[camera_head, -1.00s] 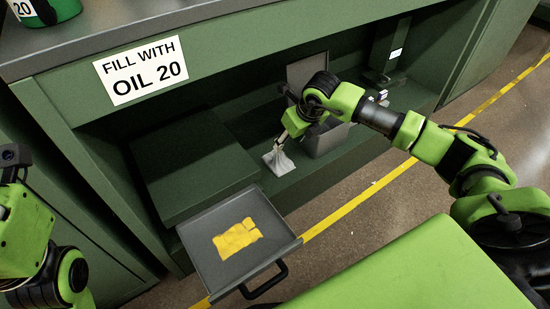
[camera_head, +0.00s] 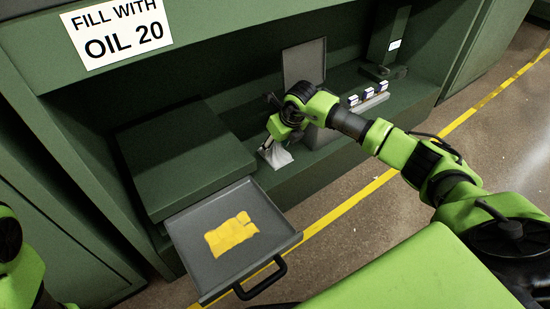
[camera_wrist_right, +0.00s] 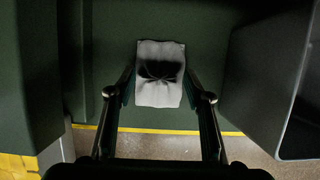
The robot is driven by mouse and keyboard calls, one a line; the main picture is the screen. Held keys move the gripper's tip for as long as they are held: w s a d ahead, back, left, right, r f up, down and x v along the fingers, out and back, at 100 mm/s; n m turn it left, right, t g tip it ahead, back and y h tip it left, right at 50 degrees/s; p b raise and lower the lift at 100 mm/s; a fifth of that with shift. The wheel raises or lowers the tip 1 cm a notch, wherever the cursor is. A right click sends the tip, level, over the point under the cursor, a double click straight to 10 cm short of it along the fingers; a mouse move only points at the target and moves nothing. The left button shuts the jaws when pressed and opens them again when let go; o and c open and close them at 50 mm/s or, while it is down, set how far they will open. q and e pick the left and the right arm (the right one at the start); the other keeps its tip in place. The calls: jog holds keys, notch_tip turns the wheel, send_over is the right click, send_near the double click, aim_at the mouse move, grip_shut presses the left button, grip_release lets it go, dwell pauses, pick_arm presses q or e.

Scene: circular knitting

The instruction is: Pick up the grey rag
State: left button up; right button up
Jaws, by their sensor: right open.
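The grey rag (camera_head: 279,158) lies on the green shelf inside the bay, partly hidden by my right gripper (camera_head: 269,147) in the head view. In the right wrist view the rag (camera_wrist_right: 159,94) is pale and crumpled, with a dark shadowed hollow in its middle. My right gripper (camera_wrist_right: 160,88) is open, with one finger on each side of the rag. I cannot tell whether the fingers touch it. Only part of my left arm shows at the left edge of the head view; its gripper is out of the picture.
An open grey drawer (camera_head: 190,266) with a yellow cloth (camera_head: 231,234) stands left of the rag. A grey box with a raised lid (camera_head: 304,63) stands right of it, and its wall (camera_wrist_right: 262,80) is close in the wrist view. Small boxes (camera_head: 368,97) sit farther right.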

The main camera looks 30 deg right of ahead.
jog(key=shift+w+f, duration=0.1)
jog(key=c, duration=1.2)
jog(key=shift+o, duration=0.2)
